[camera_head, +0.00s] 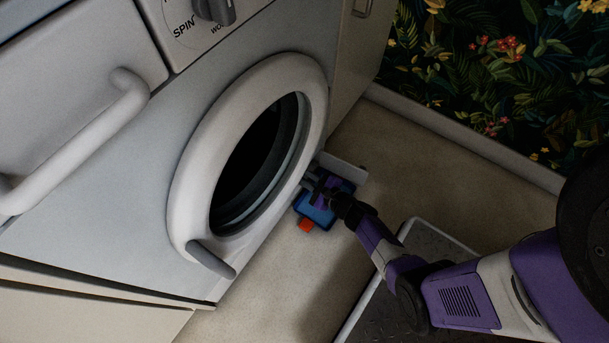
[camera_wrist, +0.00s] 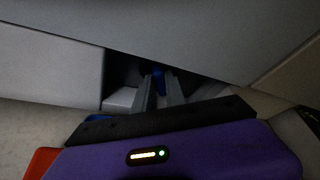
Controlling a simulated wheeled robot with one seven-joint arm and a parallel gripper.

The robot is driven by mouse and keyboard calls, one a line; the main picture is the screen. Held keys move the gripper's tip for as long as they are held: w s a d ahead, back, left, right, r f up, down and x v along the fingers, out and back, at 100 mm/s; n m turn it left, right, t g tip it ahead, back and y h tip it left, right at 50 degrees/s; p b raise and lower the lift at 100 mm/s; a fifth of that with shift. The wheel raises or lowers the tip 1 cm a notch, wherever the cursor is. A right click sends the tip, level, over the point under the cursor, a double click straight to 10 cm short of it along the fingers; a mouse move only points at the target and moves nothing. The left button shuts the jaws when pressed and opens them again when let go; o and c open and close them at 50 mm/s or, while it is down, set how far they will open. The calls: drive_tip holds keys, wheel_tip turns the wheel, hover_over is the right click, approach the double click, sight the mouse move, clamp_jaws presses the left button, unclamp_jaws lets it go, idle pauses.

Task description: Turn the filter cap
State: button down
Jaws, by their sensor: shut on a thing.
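The washing machine (camera_head: 110,170) stands at the left in the head view. Most of the cap is hidden by the fingers and shadow. In the head view my gripper (camera_head: 313,181) is low beside the round door, at the machine's lower front; the cap is hidden there.
The washer's round door (camera_head: 186,208) is close to my gripper on the left. A pale floor (camera_head: 420,160) lies open to the right, up to a skirting board (camera_head: 470,136) under a dark floral wall (camera_head: 500,70). A drawer handle (camera_head: 90,130) juts out at the left.

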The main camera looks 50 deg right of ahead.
drive_tip(key=c, duration=1.4)
unclamp_jaws()
drive_tip(key=shift+s, duration=0.1)
drive_tip(key=p+v, duration=0.3)
drive_tip(key=v, duration=0.4)
drive_tip(key=shift+s+r, duration=0.15)
drive_tip(key=shift+s, duration=0.2)
